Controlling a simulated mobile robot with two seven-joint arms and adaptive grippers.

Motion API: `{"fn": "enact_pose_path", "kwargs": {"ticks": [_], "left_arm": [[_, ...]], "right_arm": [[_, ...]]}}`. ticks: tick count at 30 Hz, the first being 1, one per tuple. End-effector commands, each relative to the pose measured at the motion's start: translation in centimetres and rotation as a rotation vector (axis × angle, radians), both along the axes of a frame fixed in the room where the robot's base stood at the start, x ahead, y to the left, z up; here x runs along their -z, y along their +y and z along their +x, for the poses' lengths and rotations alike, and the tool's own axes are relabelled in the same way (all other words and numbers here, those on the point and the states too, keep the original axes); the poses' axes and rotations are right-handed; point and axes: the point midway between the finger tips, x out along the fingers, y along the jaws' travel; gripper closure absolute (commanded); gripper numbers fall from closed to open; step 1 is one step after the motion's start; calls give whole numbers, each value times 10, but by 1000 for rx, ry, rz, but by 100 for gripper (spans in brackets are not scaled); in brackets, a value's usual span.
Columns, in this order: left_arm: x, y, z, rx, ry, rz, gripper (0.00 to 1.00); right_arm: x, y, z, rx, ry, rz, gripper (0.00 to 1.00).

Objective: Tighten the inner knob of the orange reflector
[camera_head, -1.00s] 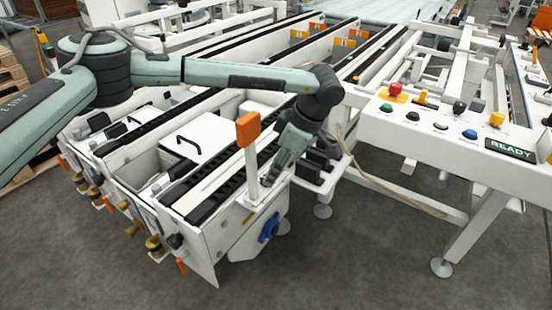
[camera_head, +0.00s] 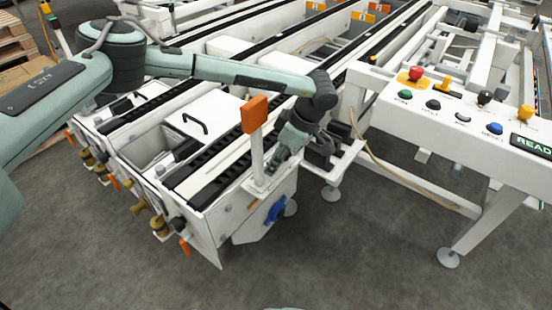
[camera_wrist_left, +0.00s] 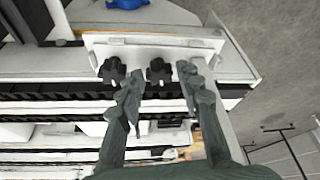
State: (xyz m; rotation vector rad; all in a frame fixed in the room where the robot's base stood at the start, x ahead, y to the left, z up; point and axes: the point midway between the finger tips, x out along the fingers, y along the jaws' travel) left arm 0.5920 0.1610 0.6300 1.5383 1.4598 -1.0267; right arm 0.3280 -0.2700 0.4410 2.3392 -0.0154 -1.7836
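The orange reflector (camera_head: 255,114) stands on a white upright post at the near end of the conveyor frame. In the left wrist view, a white bracket plate (camera_wrist_left: 150,47) carries two black star-shaped knobs side by side, a left knob (camera_wrist_left: 112,70) and a right knob (camera_wrist_left: 159,71). My left gripper (camera_wrist_left: 160,78) is open, with its fingertips on either side of the right knob; contact cannot be told. Its left finger lies between the two knobs. In the head view my left gripper (camera_head: 281,160) is just right of the post, and the knobs cannot be made out. My right gripper is not in view.
A blue knob (camera_head: 275,211) sits on the end plate below the post. A white control panel (camera_head: 460,123) with several coloured buttons stands to the right. A loose cable (camera_head: 385,163) hangs between the frames. Grey floor in front is clear.

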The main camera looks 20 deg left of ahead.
Motion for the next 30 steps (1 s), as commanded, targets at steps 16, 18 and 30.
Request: {"fn": "enact_pose_path", "kwargs": {"ticks": [16, 18, 30], "left_arm": [[0, 0, 0, 1, 0, 0, 100], [1, 0, -1, 32, 0, -1, 100], [0, 0, -3, 282, 0, -1, 100]], "right_arm": [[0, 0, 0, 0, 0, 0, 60], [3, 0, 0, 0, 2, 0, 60], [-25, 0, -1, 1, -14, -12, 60]]}}
